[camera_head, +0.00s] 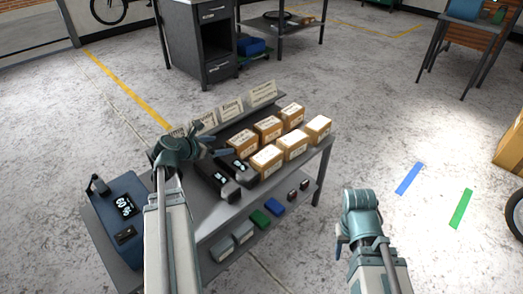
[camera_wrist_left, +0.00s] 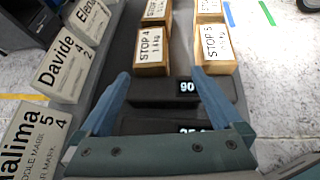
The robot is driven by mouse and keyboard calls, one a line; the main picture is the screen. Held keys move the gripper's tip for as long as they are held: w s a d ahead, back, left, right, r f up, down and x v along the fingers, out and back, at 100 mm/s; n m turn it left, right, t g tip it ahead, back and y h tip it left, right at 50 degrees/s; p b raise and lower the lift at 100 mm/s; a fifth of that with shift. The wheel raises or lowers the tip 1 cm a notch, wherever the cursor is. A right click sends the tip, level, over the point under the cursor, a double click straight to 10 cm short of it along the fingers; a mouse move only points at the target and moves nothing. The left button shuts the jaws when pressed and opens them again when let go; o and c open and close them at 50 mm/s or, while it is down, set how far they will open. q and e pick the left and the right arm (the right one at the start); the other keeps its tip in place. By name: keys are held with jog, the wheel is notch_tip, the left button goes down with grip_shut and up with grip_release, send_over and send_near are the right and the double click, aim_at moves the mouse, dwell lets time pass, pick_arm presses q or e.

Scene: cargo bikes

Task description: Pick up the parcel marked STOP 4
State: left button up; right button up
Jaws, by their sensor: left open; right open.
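The parcel marked STOP 4 (camera_wrist_left: 151,50) is a brown box with a white label, in the row beside the name cards in the left wrist view. In the head view it appears to be the near-left parcel (camera_head: 242,143) of the back row. My left gripper (camera_head: 213,142) is open and empty, just left of it. In the left wrist view the blue fingers (camera_wrist_left: 160,76) are spread below the parcel, apart from it. The parcel marked STOP 5 (camera_wrist_left: 215,48) stands to its right. My right gripper (camera_head: 341,243) is open at the table's front right; its fingers are mostly hidden.
Name cards (camera_head: 231,108) stand along the table's back edge. Several other parcels (camera_head: 293,114) fill the right end. A blue box (camera_head: 124,208) sits at the left. Open floor (camera_head: 400,130) lies right.

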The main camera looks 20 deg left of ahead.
pick_arm(q)
jog(key=a, duration=0.1)
jog(key=n+b, duration=0.1)
jog(key=b, duration=0.3)
send_near(241, 138)
jog(key=shift+w+d+f+t, duration=0.15)
jog(key=shift+w+d+f, duration=0.05)
jog(key=shift+w+f, duration=0.25)
jog(key=shift+w+d+f+t, duration=0.15)
jog(key=shift+w+d+f, duration=0.05)
jog(key=shift+w+f, duration=0.25)
pick_arm(e)
jog(key=f, duration=0.5)
jog(key=shift+w+d, duration=0.2)
jog(key=shift+w, duration=0.1)
pick_arm(q)
jog(key=b+x, duration=0.3)
jog(key=x, duration=0.2)
jog(key=shift+w+f, duration=0.2)
jog(key=shift+r, duration=0.1)
pick_arm(e)
notch_tip(241, 138, down, 3)
jog(key=shift+r, duration=0.2)
pick_arm(q)
grip_shut()
